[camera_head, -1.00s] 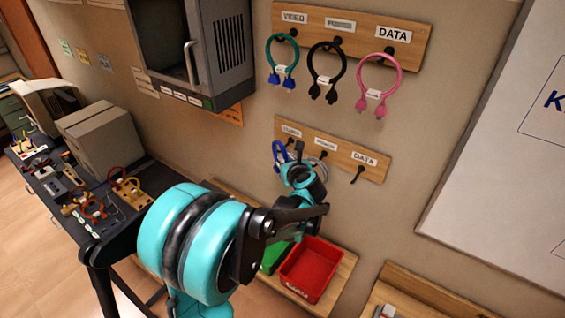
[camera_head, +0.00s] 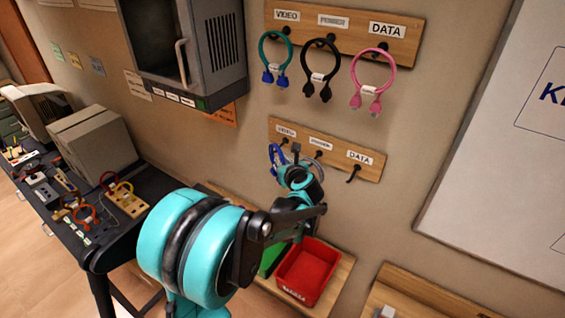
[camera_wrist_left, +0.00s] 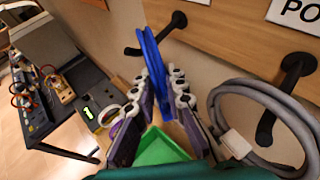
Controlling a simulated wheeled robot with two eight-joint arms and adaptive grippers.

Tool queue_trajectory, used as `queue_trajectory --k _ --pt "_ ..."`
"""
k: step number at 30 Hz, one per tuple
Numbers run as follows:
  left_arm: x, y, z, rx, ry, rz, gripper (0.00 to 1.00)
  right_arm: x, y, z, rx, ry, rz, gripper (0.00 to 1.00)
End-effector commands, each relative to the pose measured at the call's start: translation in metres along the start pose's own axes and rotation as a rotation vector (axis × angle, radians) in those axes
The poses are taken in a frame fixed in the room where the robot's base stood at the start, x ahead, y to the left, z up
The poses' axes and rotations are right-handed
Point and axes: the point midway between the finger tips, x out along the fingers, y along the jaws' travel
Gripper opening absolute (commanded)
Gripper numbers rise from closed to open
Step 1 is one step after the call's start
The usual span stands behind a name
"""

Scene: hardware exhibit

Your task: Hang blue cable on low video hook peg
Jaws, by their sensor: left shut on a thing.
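The blue cable (camera_head: 274,158) is a loop at the low video peg, at the left of the lower board (camera_head: 333,159). My left gripper (camera_head: 296,153) is in front of that board, largely hidden by its own wrist. In the left wrist view my left gripper (camera_wrist_left: 166,108) is shut on the blue cable (camera_wrist_left: 152,50), which stands up from between the fingers. The black low video peg (camera_wrist_left: 164,33) crosses the cable there. I cannot tell whether the loop is around the peg or only beside it. My right gripper is not in view.
A grey cable (camera_wrist_left: 283,103) hangs at the middle low peg (camera_wrist_left: 291,80), close right of my gripper. The low data peg (camera_head: 353,174) is bare. Teal, black and pink cables hang on the upper board (camera_head: 345,33). Red (camera_head: 306,273) and green bins stand below.

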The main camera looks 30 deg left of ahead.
Motion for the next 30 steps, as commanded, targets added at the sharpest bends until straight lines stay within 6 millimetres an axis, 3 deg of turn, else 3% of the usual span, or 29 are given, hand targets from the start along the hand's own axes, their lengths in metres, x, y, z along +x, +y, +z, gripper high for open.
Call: queue_trajectory --k 3,4,6,7,19,30 --pt "0.0 0.0 0.0 0.0 0.0 0.0 0.0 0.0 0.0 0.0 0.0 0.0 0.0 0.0" --pt "0.0 0.0 0.0 0.0 0.0 0.0 0.14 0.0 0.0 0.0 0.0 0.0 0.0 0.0" --pt "0.0 0.0 0.0 0.0 0.0 0.0 0.33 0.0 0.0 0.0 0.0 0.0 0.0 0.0" --pt "0.0 0.0 0.0 0.0 0.0 0.0 0.36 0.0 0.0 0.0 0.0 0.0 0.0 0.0" --pt "-0.009 -0.001 0.0 0.001 0.0 -0.002 0.36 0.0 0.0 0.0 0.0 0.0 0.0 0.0" --pt "-0.085 -0.001 0.0 0.002 0.0 -0.003 0.36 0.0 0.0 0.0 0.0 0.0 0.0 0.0"
